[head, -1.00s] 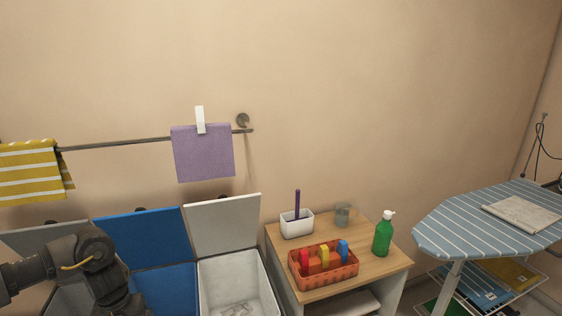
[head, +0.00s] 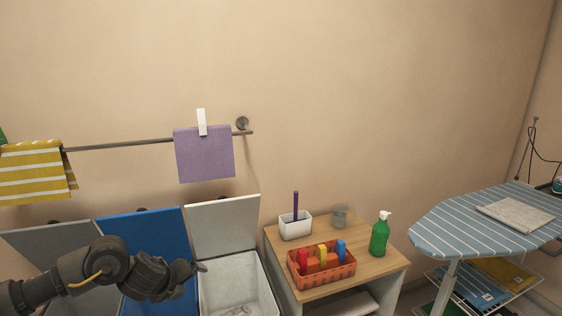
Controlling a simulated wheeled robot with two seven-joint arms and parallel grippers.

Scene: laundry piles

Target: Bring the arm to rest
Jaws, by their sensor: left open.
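My left arm comes in from the lower left of the head view. My left gripper (head: 190,278) is at its end, in front of the blue bin and near the left edge of the white bin. It is open, and I see nothing held in it. My right gripper is not in view.
A grey bin's lid (head: 45,240), a blue bin's lid (head: 147,236) and a white bin (head: 262,290) stand below a rail (head: 115,145) with a yellow striped towel (head: 35,172) and a purple cloth (head: 205,155). A wooden cabinet (head: 375,264) and an ironing board (head: 450,228) are right.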

